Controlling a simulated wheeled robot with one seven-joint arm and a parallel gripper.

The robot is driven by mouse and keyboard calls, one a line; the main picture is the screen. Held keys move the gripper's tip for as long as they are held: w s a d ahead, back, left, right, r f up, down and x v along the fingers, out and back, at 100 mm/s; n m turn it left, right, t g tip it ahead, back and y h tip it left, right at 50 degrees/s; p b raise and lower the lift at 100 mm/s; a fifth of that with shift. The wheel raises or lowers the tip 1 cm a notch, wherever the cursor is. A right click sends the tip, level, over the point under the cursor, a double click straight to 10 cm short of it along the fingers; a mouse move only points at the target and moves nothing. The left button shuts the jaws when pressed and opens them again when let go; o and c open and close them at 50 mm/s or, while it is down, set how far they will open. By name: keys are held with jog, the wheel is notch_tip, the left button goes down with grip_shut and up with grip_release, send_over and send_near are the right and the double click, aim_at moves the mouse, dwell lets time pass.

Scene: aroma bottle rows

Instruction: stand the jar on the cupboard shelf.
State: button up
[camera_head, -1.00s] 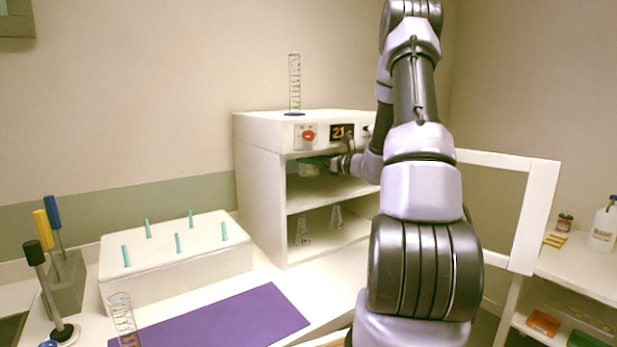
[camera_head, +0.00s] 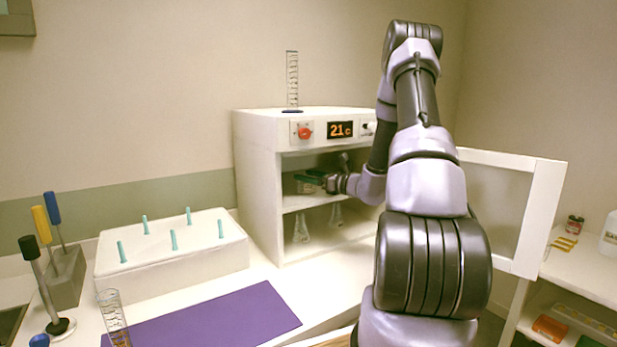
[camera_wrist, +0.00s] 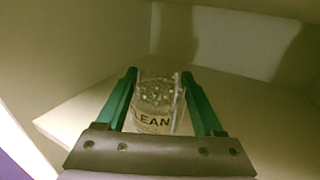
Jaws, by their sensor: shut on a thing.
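The jar (camera_wrist: 157,108) is clear glass with a label showing "LEAN". In the wrist view it sits between the green fingers of my gripper (camera_wrist: 162,88), which is shut on it. In the head view my gripper (camera_head: 312,179) reaches inside the upper compartment of the white cupboard (camera_head: 257,190), and the jar (camera_head: 304,187) is small and partly hidden by the fingers. The upper shelf (camera_head: 300,202) lies just below the jar; it also shows in the wrist view (camera_wrist: 80,113). I cannot tell whether the jar's base touches the shelf.
The cupboard door (camera_head: 545,215) stands open at the right. Two glass flasks (camera_head: 302,229) stand in the lower compartment. A graduated cylinder (camera_head: 292,80) stands on the cupboard top. A white peg rack (camera_head: 170,262) and a purple mat (camera_head: 215,318) lie at the left.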

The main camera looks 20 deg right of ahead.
jog(key=o, duration=1.6)
jog(key=shift+f, duration=0.15)
jog(key=shift+c, duration=0.2)
jog(key=shift+s+d, duration=0.2)
jog(key=shift+s, duration=0.05)
jog(key=v, duration=1.1)
jog(key=shift+s, duration=0.15)
jog(key=shift+d, duration=0.1)
